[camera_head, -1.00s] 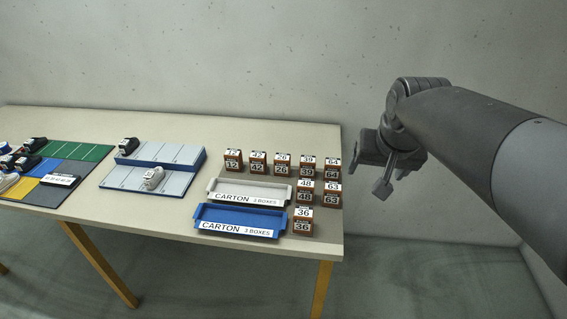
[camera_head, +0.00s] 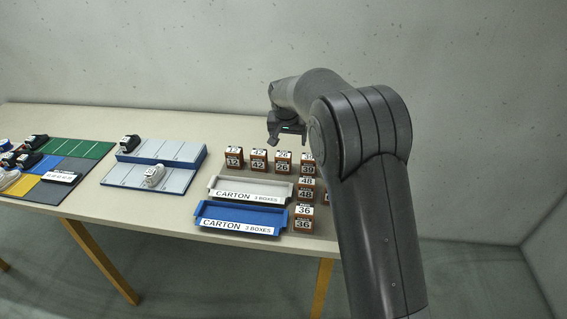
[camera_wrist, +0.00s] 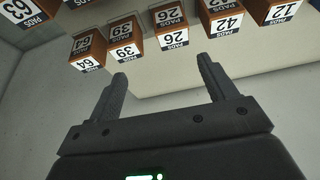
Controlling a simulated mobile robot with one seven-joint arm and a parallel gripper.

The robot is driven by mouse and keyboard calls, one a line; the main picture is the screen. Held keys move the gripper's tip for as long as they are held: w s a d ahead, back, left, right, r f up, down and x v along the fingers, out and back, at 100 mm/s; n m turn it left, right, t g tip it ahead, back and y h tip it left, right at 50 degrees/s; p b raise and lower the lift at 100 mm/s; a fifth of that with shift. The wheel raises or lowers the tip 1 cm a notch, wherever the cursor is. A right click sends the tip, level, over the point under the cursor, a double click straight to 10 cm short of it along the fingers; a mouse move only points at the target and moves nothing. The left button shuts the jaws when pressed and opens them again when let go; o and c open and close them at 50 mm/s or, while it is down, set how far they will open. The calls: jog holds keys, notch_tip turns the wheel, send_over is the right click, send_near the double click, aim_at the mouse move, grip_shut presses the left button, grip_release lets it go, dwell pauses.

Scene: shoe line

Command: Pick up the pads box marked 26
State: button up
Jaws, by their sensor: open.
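The pads box marked 26 (camera_head: 283,162) is a small brown box with white labels, standing in the back row of boxes on the table. It also shows in the wrist view (camera_wrist: 171,27), upside down, above the space between my fingertips. My gripper (camera_head: 287,138) is above and slightly behind that row, close to the 26 box. In the wrist view my gripper's two fingers (camera_wrist: 161,75) are apart with nothing between them. The fingers do not touch the box.
The 42 box (camera_head: 259,160) stands left of it and the 39 box (camera_head: 308,164) right. The 12 box (camera_head: 234,159) is farther left. In front lie a white carton tray (camera_head: 213,187) and a blue one (camera_head: 203,213). Boxes 48 (camera_head: 306,188) and 36 (camera_head: 303,218) stand at their right.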

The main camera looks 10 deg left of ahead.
aim_at(283, 154)
jog(key=w+a+f, duration=0.1)
jog(key=f, duration=0.2)
jog(key=w+a+f, duration=0.1)
jog(key=f, duration=0.2)
jog(key=w+a+f, duration=0.1)
jog(key=w+f, duration=0.1)
jog(key=shift+f, duration=0.4)
jog(key=x, duration=0.5)
jog(key=shift+w+d, duration=0.1)
jog(key=shift+d, duration=0.25)
jog(key=shift+r, duration=0.1)
jog(key=c, duration=1.1)
